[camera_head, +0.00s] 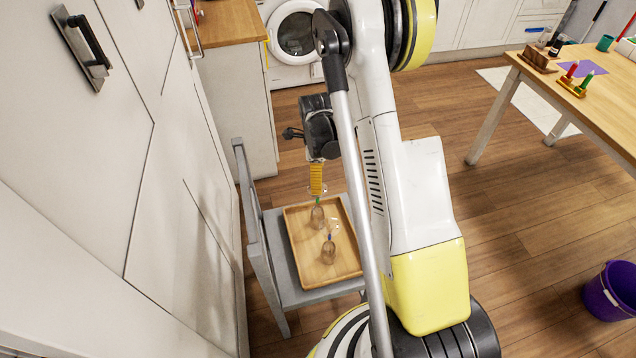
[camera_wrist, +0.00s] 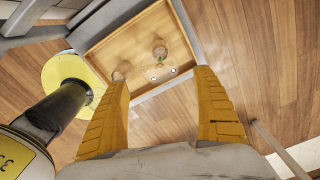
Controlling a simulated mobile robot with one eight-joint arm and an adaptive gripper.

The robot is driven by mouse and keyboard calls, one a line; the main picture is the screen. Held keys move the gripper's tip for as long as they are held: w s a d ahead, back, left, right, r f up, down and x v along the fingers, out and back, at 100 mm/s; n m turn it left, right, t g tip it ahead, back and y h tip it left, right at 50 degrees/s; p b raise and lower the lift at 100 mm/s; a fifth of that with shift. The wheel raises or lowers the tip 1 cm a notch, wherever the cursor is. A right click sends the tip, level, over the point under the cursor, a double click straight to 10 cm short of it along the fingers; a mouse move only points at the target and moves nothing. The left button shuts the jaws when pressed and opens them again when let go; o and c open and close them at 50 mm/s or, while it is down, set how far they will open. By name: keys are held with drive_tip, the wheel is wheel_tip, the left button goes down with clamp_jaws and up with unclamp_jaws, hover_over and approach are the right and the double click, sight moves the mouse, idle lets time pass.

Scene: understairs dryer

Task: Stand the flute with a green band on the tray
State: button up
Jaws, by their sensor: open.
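The flute with a green band (camera_head: 317,216) is a clear glass on the far part of the wooden tray (camera_head: 295,246), its green band showing just below my gripper. A second flute with a blue band (camera_head: 328,253) stands on the tray nearer the camera. My gripper (camera_head: 317,190) is open, with yellow fingers pointing down above the green-banded flute; I cannot tell whether they touch it. In the wrist view, the fingers (camera_wrist: 163,100) are spread apart with the tray (camera_wrist: 110,37) beyond them.
The tray rests on a grey chair (camera_head: 277,258), its backrest beside the white cabinets (camera_head: 75,180) at left. A wooden table (camera_head: 590,100) with small items stands at right. A purple bucket (camera_head: 612,292) is on the floor at right. Open floor lies between.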

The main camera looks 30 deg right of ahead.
drive_tip(key=s+a+r+n+t+p, duration=0.1)
drive_tip(key=s+a+r+n, duration=0.15)
drive_tip(key=r, duration=0.55)
drive_tip(key=s+a+r+n+t, duration=0.1)
drive_tip(key=a+r+n, duration=0.25)
drive_tip(key=r, duration=0.35)
drive_tip(key=s+a+r+n+t+p, duration=0.15)
drive_tip(key=r+n, duration=0.25)
drive_tip(key=r, duration=0.4)
drive_tip(key=s+a+r+n+t, duration=0.2)
drive_tip(key=s+a+r+n, duration=0.1)
drive_tip(key=s+n, duration=0.3)
drive_tip(key=s+a+r+n+t, duration=0.2)
drive_tip(key=s+a+r+n, duration=0.2)
drive_tip(key=s+n, duration=0.3)
drive_tip(key=shift+a+r+n+b, duration=0.2)
drive_tip(key=shift+a+n+b, duration=0.3)
drive_tip(key=shift+n, duration=0.5)
drive_tip(key=shift+w+a, duration=0.1)
drive_tip(key=shift+a, duration=0.05)
